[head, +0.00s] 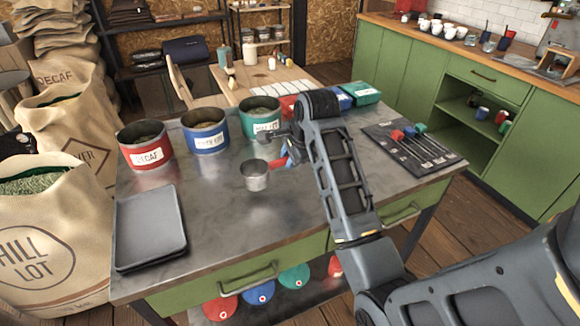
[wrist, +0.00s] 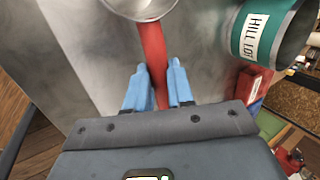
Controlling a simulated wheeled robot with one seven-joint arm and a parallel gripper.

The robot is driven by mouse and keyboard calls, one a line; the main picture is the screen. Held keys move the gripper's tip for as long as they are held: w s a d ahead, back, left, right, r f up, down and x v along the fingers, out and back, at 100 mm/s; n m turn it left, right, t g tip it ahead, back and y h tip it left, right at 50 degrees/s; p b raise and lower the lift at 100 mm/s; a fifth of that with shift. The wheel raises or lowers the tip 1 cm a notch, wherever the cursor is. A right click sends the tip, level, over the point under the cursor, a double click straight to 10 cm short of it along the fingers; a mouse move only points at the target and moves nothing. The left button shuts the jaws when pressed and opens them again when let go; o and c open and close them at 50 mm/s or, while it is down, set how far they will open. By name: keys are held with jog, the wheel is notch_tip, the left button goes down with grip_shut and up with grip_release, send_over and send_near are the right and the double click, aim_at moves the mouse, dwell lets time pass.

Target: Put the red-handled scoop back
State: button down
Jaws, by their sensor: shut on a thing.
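The red-handled scoop has a round metal cup (head: 255,177) and a red handle (head: 277,163). My gripper (head: 289,157) is shut on the handle and holds the scoop over the middle of the metal table (head: 225,235), in front of the green tin. In the wrist view the blue fingers of my gripper (wrist: 158,75) stand on either side of the red handle (wrist: 151,45). The scoop's cup (wrist: 140,8) is cut off by the top edge there. The handle's far end is hidden by my gripper.
Red (head: 146,156), blue (head: 206,140) and green (head: 260,128) tins stand along the table's back left. A dark tray (head: 150,230) lies front left. A dark mat (head: 385,137) with red, blue and green-ended tools lies right. A green box (head: 365,93) stands behind my arm.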

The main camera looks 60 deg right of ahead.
jog(key=shift+f, duration=1.75)
jog(key=c, duration=1)
grip_release()
jog(key=shift+f, duration=0.1)
jog(key=v, duration=1.2)
jog(key=shift+b, duration=0.35)
